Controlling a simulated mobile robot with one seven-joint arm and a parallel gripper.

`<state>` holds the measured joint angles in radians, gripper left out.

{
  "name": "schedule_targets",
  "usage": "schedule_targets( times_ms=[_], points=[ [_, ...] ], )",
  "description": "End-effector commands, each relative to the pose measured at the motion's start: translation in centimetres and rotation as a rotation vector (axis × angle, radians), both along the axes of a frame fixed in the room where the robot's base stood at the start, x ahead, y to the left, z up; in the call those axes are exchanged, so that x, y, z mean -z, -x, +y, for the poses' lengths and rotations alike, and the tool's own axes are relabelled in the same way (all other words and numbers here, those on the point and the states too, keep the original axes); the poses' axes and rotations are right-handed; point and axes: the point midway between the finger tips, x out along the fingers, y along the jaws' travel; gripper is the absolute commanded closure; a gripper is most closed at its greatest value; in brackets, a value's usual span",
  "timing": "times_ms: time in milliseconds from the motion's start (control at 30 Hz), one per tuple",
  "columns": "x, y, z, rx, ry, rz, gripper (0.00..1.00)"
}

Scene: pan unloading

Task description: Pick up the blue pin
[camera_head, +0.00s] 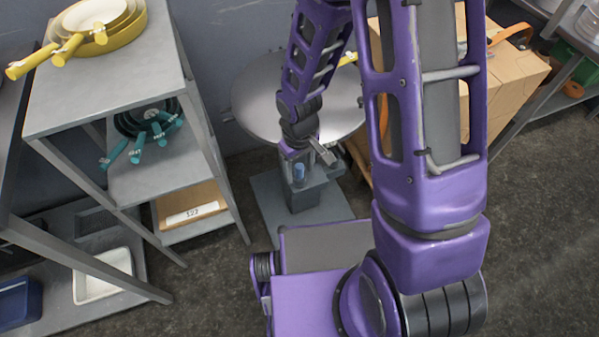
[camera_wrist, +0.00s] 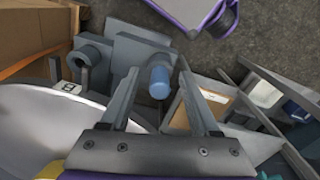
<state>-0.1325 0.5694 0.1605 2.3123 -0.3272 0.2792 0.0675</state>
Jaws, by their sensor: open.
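The blue pin (camera_head: 299,172) stands upright at a grey stand (camera_head: 307,196), low beneath my arm. In the wrist view the pin (camera_wrist: 159,83) shows its rounded light-blue top between my two fingers. My gripper (camera_wrist: 158,74) is open, with a visible gap on each side of the pin. In the head view my gripper (camera_head: 307,160) is just above and around the pin's top, partly hidden by its own wrist. I cannot tell how far down the fingers reach along the pin.
A grey shelf (camera_head: 100,85) at left holds yellow pans (camera_head: 93,27), teal-handled pans (camera_head: 150,128) and a box marked 122 (camera_head: 192,207). Cardboard boxes (camera_head: 513,75) stand at right. Open floor (camera_head: 540,230) lies right.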

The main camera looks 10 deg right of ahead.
Motion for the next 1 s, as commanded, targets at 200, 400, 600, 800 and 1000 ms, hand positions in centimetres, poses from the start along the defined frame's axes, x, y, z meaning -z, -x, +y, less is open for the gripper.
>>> schedule_targets(
  times_ms=[200, 400, 600, 800, 1000],
  points=[
    [-0.1, 0.0, 0.0, 0.000, 0.000, 0.000, 0.50],
    [-0.1, 0.0, 0.0, 0.000, 0.000, 0.000, 0.86],
    [-0.1, 0.0, 0.0, 0.000, 0.000, 0.000, 1.00],
    [-0.1, 0.0, 0.0, 0.000, 0.000, 0.000, 1.00],
    [-1.4, -0.1, 0.0, 0.000, -0.001, -0.003, 1.00]
  ],
)
